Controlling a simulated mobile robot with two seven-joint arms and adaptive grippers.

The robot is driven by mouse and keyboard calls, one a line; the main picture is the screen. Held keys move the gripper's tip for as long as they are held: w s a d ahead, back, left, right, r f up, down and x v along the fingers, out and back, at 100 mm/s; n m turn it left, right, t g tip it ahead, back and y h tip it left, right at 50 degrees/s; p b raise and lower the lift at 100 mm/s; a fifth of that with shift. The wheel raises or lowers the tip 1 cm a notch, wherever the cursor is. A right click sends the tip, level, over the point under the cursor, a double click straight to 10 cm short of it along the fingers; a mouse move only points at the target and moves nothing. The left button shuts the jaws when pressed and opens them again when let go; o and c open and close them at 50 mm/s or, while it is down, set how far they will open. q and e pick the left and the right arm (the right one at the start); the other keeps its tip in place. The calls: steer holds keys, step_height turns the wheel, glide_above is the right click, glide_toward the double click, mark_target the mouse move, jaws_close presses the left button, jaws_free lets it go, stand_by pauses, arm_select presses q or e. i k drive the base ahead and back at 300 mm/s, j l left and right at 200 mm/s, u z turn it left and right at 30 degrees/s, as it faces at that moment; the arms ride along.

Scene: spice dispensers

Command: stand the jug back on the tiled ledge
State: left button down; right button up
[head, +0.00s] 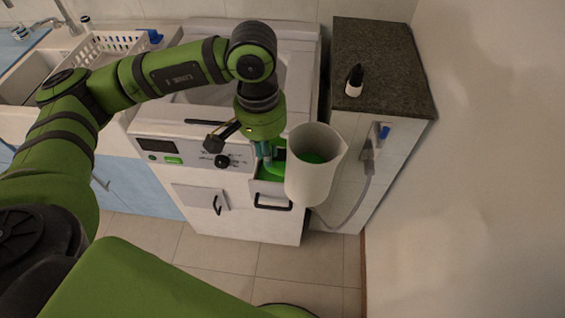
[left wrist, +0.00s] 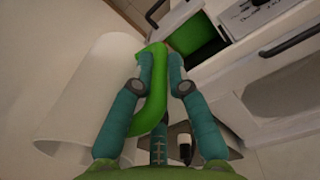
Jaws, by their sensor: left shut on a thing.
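The jug (head: 314,172) is a tall cream-white vessel with a spout on its right side and something green inside. In the head view its mouth faces up, and it hangs in the air in front of the washing machine's right side. In the left wrist view its white body (left wrist: 82,105) lies left of the fingers. My left gripper (head: 268,158) is shut on the jug's green handle (left wrist: 153,100), which runs between the teal fingers (left wrist: 160,62). The likely ledge is a boxed-in block with a dark speckled top (head: 385,65) at the right. My right gripper is not in view.
The washing machine (head: 185,150) has an open drawer (head: 271,187), green inside, beside the jug. A hose (head: 366,180) hangs on the ledge's front.

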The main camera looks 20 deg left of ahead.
mark_target(383, 68)
steer(key=i+j, duration=0.15)
steer(key=j, duration=0.15)
steer(key=i+j, duration=0.15)
steer(key=j, duration=0.2)
steer(key=i+j, duration=0.15)
steer(key=j, duration=0.15)
steer(key=i+j+z, duration=0.1)
steer(key=j+z, duration=0.25)
steer(key=i+j+z, duration=0.1)
steer(key=z, duration=1.5)
